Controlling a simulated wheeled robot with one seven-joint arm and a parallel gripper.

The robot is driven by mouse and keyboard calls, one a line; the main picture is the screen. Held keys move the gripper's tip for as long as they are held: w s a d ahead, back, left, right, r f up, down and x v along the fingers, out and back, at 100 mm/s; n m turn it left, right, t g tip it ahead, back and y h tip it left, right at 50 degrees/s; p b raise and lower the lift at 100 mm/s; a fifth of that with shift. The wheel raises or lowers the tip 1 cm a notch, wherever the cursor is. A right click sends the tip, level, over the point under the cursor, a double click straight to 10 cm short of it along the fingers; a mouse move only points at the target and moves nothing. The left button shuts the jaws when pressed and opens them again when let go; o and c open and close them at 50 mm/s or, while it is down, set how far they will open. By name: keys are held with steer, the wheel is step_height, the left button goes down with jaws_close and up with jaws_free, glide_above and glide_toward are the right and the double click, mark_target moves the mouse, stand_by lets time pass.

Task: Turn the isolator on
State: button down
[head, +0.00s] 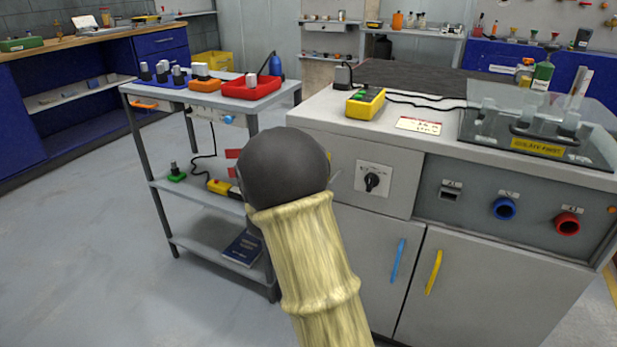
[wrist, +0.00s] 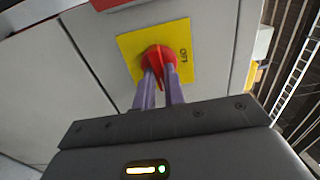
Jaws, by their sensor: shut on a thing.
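The isolator is a red rotary knob (wrist: 158,58) on a square yellow plate (wrist: 128,45), seen in the wrist view on a pale grey panel. Dark lettering that looks like OFF stands on the plate, right of the knob. My gripper (wrist: 160,80) has its two purple fingers on either side of the knob's raised red handle, shut on it. The handle runs roughly up and down in the wrist view. In the head view my own arm blocks the middle, and neither the gripper nor the red knob can be made out.
The grey cabinet (head: 345,150) has a black rotary switch (head: 372,181) on a white plate, blue and red sockets, and blue and yellow door handles. A shelf trolley (head: 150,90) with red and orange trays stands to its left. Grey floor (head: 80,240) is open at the left.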

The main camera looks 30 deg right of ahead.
steer(key=shift+f, duration=0.2)
steer(key=c, duration=1.5)
jaws_free()
steer(key=shift+r, duration=0.1)
steer(key=shift+a, duration=0.1)
steer(key=p+v, duration=0.3)
steer(key=v, duration=1.4)
steer(key=shift+s+a, duration=0.15)
steer(key=shift+s, duration=0.05)
